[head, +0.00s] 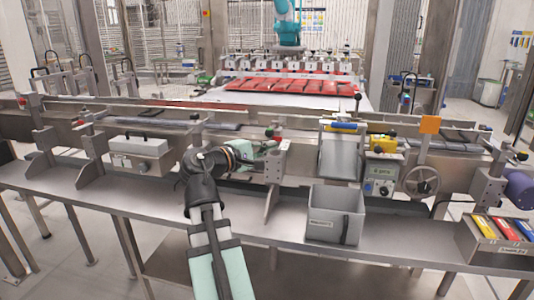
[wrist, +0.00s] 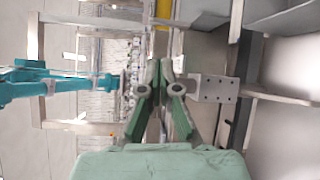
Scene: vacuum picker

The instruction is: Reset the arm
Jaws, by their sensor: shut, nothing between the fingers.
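My gripper (head: 277,142) is in the middle of the head view, at the end of my arm, which rises from the bottom edge and bends right over the steel bench. It is close to a bracket plate on the conveyor frame; I cannot tell whether they touch. In the wrist view my gripper (wrist: 161,68) shows two green fingers whose tips meet, with nothing held. The bracket plate (wrist: 212,88) appears just right of the fingers there.
The conveyor (head: 230,125) runs across behind the bench (head: 150,200). A teal picker arm (head: 287,22) hangs over red packs (head: 290,87) behind.

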